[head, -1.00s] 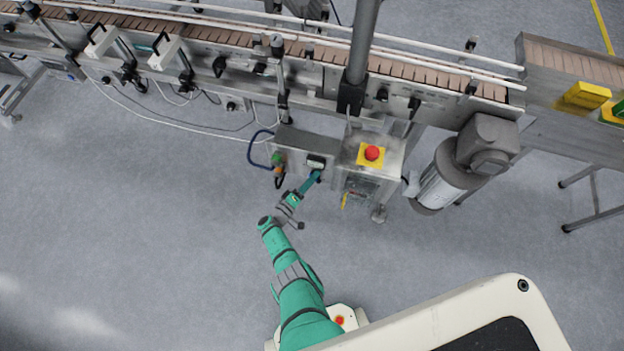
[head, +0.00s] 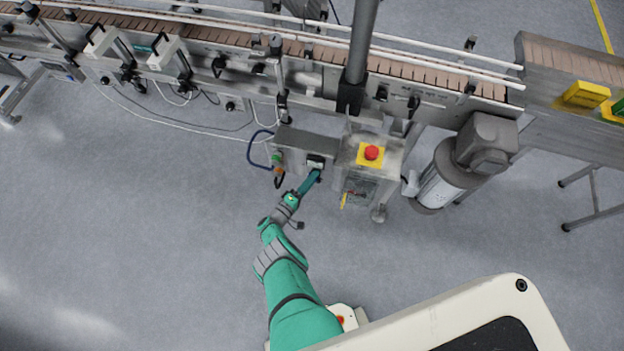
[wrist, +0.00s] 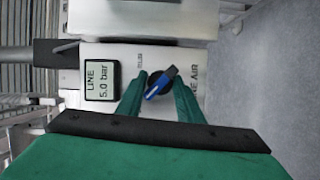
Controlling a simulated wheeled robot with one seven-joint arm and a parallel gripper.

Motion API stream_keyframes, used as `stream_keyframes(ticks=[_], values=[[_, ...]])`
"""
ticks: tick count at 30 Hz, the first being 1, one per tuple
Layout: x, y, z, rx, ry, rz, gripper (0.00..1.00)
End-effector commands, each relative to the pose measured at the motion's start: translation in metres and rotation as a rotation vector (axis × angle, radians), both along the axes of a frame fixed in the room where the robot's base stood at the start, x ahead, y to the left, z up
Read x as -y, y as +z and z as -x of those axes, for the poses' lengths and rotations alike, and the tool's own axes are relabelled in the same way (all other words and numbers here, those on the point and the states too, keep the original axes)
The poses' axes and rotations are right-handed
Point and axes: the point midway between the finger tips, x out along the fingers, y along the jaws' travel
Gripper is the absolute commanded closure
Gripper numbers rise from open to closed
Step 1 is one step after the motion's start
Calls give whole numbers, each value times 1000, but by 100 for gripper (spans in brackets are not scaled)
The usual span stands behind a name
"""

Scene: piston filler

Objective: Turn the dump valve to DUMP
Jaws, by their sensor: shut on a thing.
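The dump valve shows in the wrist view as a blue handle with a white mark on a dark round knob (wrist: 161,82). It sits on a pale panel (wrist: 198,55), and the handle lies slanted in the picture. My gripper (wrist: 160,88) has its two green fingers on either side of the handle and is shut on it. In the head view my gripper (head: 316,176) reaches the front of the grey box (head: 303,140) under the conveyor. The valve is hidden there.
A display (wrist: 101,81) beside the valve reads LINE 5.0 bar. A red emergency button (head: 371,152) on a yellow plate stands just right of the box. A motor (head: 440,180) is further right. A blue hose (head: 252,150) loops at the left.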

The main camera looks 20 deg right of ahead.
Motion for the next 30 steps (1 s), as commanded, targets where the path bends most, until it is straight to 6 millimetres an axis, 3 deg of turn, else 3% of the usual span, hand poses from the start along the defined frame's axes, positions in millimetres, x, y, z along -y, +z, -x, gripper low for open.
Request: stream_keyframes(ticks=[3,4,6,17,30], values=[[-6,1,-5,-1,19,3,89],[-6,1,-5,0,19,3,62],[-6,1,-5,0,18,3,49],[-3,1,-1,1,7,1,49],[-30,1,19,3,5,-1,49]])
